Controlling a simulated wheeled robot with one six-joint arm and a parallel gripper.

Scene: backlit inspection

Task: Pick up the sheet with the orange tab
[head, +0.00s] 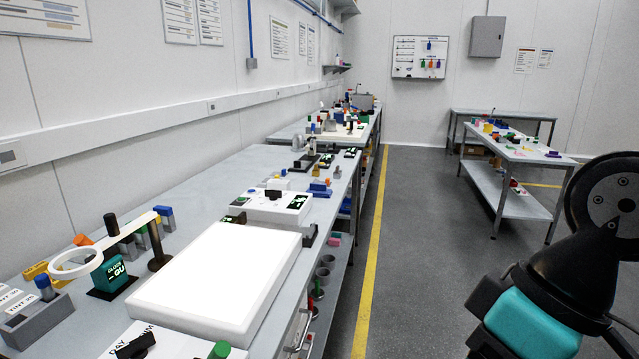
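I cannot make out a sheet with an orange tab in the head view. A small orange piece (83,240) shows behind the white ring of a magnifier stand on the left bench, but I cannot tell what it belongs to. A bright white light panel (222,272) lies on the near bench, and its lit top looks bare. The black and teal parts at the right edge are links of my own arm. My gripper is not in view.
The long grey bench (185,195) along the left wall holds the ring magnifier (75,264), a teal box (117,270) and several small blocks. A second table (545,158) stands at the right with small coloured items. The grey floor (420,240) between them is clear.

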